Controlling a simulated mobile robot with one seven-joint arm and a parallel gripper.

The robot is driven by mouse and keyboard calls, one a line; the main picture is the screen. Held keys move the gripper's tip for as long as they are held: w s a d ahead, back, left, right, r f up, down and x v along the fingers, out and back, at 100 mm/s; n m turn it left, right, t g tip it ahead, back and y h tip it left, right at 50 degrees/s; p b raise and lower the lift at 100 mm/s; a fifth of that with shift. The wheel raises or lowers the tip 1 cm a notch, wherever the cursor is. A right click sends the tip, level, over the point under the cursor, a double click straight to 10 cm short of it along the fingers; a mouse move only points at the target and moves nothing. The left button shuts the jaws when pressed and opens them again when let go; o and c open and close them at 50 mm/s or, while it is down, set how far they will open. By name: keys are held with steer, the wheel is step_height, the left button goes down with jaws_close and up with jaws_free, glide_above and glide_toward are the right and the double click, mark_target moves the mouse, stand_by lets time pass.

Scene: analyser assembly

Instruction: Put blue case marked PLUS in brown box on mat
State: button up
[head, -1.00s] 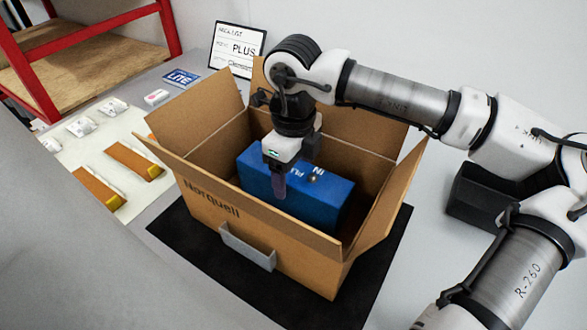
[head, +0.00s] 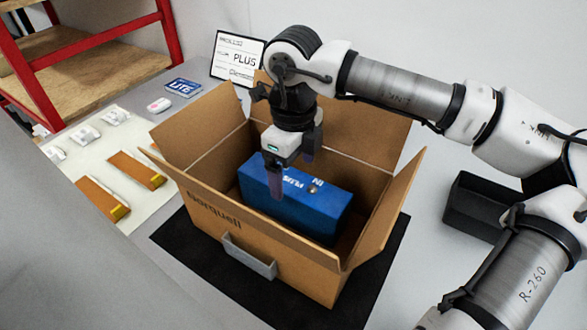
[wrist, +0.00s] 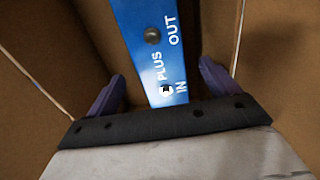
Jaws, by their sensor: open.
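The blue case (head: 318,208) marked PLUS and IN lies inside the brown box (head: 225,222), which stands open on the black mat (head: 375,270). In the wrist view the case (wrist: 150,40) shows PLUS, IN and OUT on its top, with cardboard around it. My gripper (head: 290,178) is over the case inside the box opening. Its purple fingers (wrist: 160,90) are spread, one on each side of the case's near end, with gaps showing between. The case's underside is hidden.
A sign reading PLUS (head: 238,58) stands behind the box. A blue LITE item (head: 183,87) and a pale sheet with orange-brown strips (head: 135,170) lie to the left. A red-framed shelf (head: 90,50) is at back left. A black tray (head: 480,207) is at right.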

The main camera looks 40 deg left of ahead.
step_height(320, 180, up, 8)
steer(key=p, duration=0.4)
stand_by(0.5)
stand_by(0.7)
